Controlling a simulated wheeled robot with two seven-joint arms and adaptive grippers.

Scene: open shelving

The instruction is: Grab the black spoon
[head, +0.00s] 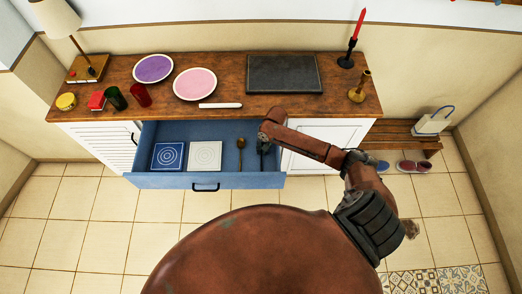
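The blue drawer (215,181) under the wooden top is pulled open. A brownish-gold spoon (240,153) lies upright in the picture inside it, right of the middle. My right gripper (263,147) points down into the drawer's right end, a little to the right of that spoon and apart from it. The gripper is small and dark here, and I cannot tell whether its fingers are open or shut. I cannot make out a separate black spoon; the area under the gripper and wrist is hidden. My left gripper is not in view.
A blue patterned square (168,156) and a whitish one (205,156) lie in the drawer's left and middle. The wooden top (225,112) above carries plates, glasses, a dark board (284,73) and candle holders. A low bench (400,136) stands at the right.

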